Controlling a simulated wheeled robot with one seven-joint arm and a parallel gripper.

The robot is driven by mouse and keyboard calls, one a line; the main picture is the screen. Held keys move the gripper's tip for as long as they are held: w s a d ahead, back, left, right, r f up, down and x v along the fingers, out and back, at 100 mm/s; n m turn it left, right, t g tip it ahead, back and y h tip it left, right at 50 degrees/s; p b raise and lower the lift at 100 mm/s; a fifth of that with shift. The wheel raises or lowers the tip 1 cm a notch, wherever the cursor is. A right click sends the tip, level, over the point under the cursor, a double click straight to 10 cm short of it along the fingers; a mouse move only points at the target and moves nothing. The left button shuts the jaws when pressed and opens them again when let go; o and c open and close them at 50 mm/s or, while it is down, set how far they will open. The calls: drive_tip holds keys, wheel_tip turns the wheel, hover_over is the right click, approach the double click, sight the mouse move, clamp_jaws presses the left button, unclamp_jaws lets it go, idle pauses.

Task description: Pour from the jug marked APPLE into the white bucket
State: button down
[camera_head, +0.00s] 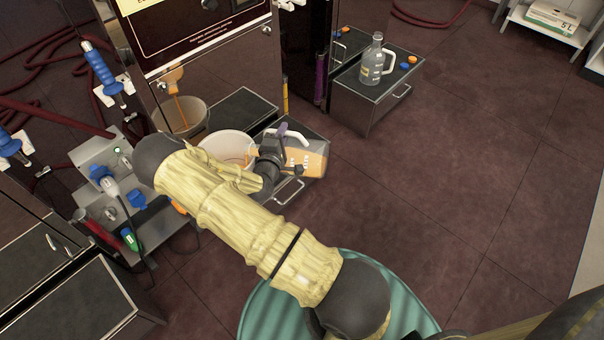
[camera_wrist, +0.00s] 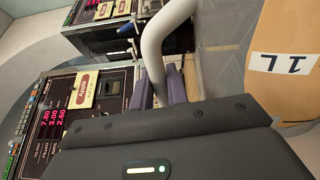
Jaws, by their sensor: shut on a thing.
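My gripper (camera_head: 270,168) is shut on the white handle of a clear jug (camera_head: 308,160), with the fingers on the handle in the wrist view (camera_wrist: 163,88). The jug is tipped on its side, its mouth toward the white bucket (camera_head: 225,139). It holds amber liquid, and a "1 L" mark shows on it in the wrist view (camera_wrist: 278,64). A thin amber stream falls into the bucket in the reflection on the shiny panel (camera_head: 180,107). My arm hides part of the bucket.
Another clear jug (camera_head: 376,63) stands upright on a low cabinet (camera_head: 362,92) with orange and blue caps. A grey unit with nozzles (camera_head: 100,160) stands left of my arm. Dark red hoses (camera_head: 45,105) lie at the left. The floor (camera_head: 440,190) at right is clear.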

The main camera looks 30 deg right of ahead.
drive_tip(key=shift+r, duration=0.1)
drive_tip(key=shift+w+a+r, duration=0.15)
drive_tip(key=shift+w+r, duration=0.05)
idle(0.6)
drive_tip(key=shift+w+a+r+n+p, duration=0.15)
drive_tip(key=shift+a+r+n+p, duration=0.05)
drive_tip(key=shift+n+p, duration=0.2)
idle(0.5)
drive_tip(key=shift+w+a+r, duration=0.2)
idle(0.5)
drive_tip(key=shift+w+a+r+n, duration=0.15)
drive_tip(key=shift+r+n, duration=0.05)
drive_tip(key=shift+n, duration=0.2)
drive_tip(key=shift+w+a, duration=0.1)
idle(0.3)
